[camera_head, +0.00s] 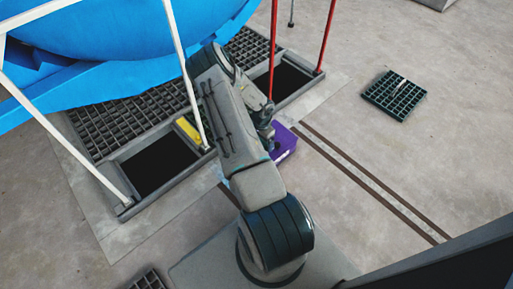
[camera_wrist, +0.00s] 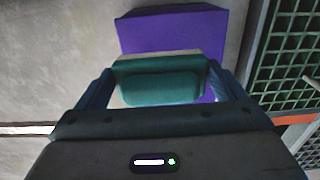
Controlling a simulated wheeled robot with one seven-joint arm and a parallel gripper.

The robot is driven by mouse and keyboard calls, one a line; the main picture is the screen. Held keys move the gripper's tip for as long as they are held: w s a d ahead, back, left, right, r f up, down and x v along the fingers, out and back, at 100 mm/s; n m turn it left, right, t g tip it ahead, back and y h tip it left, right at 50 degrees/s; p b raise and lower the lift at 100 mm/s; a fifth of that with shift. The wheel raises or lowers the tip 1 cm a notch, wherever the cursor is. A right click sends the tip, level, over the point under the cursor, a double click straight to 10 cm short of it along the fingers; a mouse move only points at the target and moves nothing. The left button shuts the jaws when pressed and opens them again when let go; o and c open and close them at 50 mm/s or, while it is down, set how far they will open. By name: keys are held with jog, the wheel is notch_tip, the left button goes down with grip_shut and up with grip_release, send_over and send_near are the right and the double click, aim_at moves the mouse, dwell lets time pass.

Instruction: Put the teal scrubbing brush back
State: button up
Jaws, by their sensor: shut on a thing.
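The teal scrubbing brush (camera_wrist: 160,88) is between the two fingers of my gripper (camera_wrist: 160,76) in the wrist view, with a pale strip along its far edge. My gripper is shut on it. A purple box (camera_wrist: 175,32) lies just beyond and partly behind the brush. I cannot tell whether the brush touches it. In the head view the purple box (camera_head: 285,143) sits on the floor right of my forearm. My arm hides most of the gripper and the brush there.
Two dark open pits (camera_head: 158,165) (camera_head: 282,82) lie beside floor grating (camera_head: 112,124) under a blue vessel (camera_head: 130,45). White and red posts (camera_head: 328,35) stand around them. A yellow object (camera_head: 188,129) is at one pit's edge. A loose grate (camera_head: 394,94) lies right on open floor.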

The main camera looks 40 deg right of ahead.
jog(key=shift+w+a+f+b, duration=0.15)
jog(key=shift+w+a+f, duration=0.1)
jog(key=shift+w+f, duration=0.25)
jog(key=shift+w+a+f+b, duration=0.15)
jog(key=shift+w+a+f, duration=0.15)
jog(key=shift+w, duration=0.25)
jog(key=shift+f+b, duration=0.9)
jog(key=shift+f, duration=0.95)
jog(key=shift+f, duration=0.25)
jog(key=o, duration=0.7)
jog(key=shift+r, duration=0.1)
jog(key=shift+r, duration=0.1)
